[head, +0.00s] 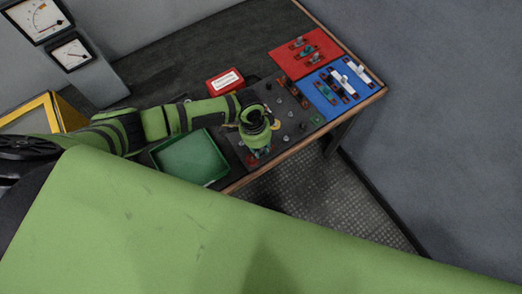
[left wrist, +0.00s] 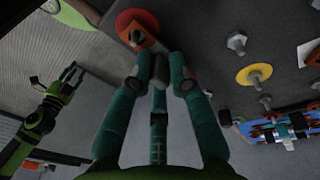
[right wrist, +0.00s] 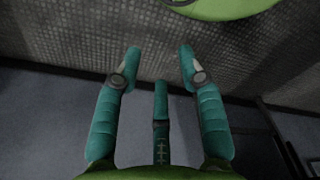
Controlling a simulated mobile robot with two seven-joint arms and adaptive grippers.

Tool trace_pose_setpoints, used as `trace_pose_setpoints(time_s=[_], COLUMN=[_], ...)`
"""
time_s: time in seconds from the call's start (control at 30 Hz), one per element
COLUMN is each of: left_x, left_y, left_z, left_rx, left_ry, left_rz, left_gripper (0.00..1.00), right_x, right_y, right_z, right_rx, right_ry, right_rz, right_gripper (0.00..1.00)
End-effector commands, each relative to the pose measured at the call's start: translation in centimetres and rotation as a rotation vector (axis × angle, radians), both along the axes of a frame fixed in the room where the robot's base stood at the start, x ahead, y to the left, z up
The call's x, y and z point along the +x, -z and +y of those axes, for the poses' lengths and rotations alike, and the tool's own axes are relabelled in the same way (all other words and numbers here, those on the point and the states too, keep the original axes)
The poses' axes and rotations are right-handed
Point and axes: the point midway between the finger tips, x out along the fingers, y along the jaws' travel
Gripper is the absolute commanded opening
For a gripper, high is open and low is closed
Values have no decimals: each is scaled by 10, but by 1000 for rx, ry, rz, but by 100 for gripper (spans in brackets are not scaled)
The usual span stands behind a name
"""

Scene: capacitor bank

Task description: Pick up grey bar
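My left gripper (head: 262,153) reaches down over the near left part of the dark panel on the bench. In the left wrist view its fingers (left wrist: 159,72) are drawn close together, beside an orange-red disc with a bolt (left wrist: 137,32). A small grey piece shows between the fingertips; I cannot tell whether it is the grey bar or part of the fingers. No other grey bar can be made out for sure. My right gripper (right wrist: 160,65) is open and empty, above the floor and away from the bench.
The dark panel (head: 291,130) carries several bolts and a yellow disc (left wrist: 254,76). A green tray (head: 190,158) and a red box (head: 225,81) stand to its left and behind. Red (head: 327,48) and blue (head: 367,92) mats with parts lie at right. A wall bounds the right side.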

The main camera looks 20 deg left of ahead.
Motion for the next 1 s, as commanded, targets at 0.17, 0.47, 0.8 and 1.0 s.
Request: trace_pose_setpoints(time_s=[0.17, 0.47, 0.8, 1.0], left_x=[-1, 0, -6, -20], left_y=[1, -5, -48, -75], left_z=[0, -1, -19, -61], left_rx=[-1, -2, -8, -8], left_ry=[0, 0, 7, 5], left_rz=[1, 0, -2, -3], left_gripper=[0, 0, 0, 0], right_x=[-16, -14, -6, -6], right_y=[1, 3, 12, 22], right_z=[-1, -1, -1, -1], right_rx=[-3, -2, -1, -1], right_ry=[0, 0, 0, 0], right_rz=[26, 22, 9, 9], right_gripper=[40, 40, 40, 40])
